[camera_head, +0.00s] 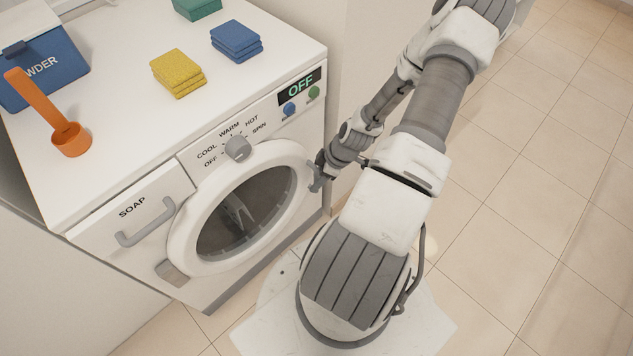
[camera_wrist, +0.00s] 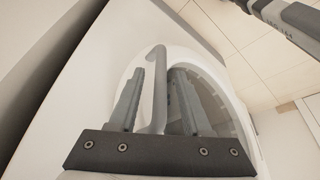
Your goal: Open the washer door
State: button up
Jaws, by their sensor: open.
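The white washer (camera_head: 110,180) stands at the left in the head view. Its round door (camera_head: 183,225) has a white ring and a dark window, and looks shut against the front. My gripper (camera_head: 317,178) is at the door's right edge. In the wrist view my gripper (camera_wrist: 158,75) is open, with a finger on each side of a grey curved bar (camera_wrist: 159,68), which looks like the door handle. I cannot tell whether the fingers touch it. My gripper hides this side of the door in the head view.
A soap drawer (camera_head: 150,208), a dial (camera_head: 237,147) and an OFF display (camera_head: 300,87) are on the washer front. An orange scoop (camera_head: 70,138), a blue powder box (camera_head: 45,75) and folded cloths (camera_head: 178,75) lie on top. Tiled floor at right is clear.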

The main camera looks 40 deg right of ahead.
jog(key=shift+w+a+f, duration=0.1)
jog(key=shift+f, duration=0.3)
jog(key=shift+c, duration=0.2)
grip_shut()
dwell(1.0)
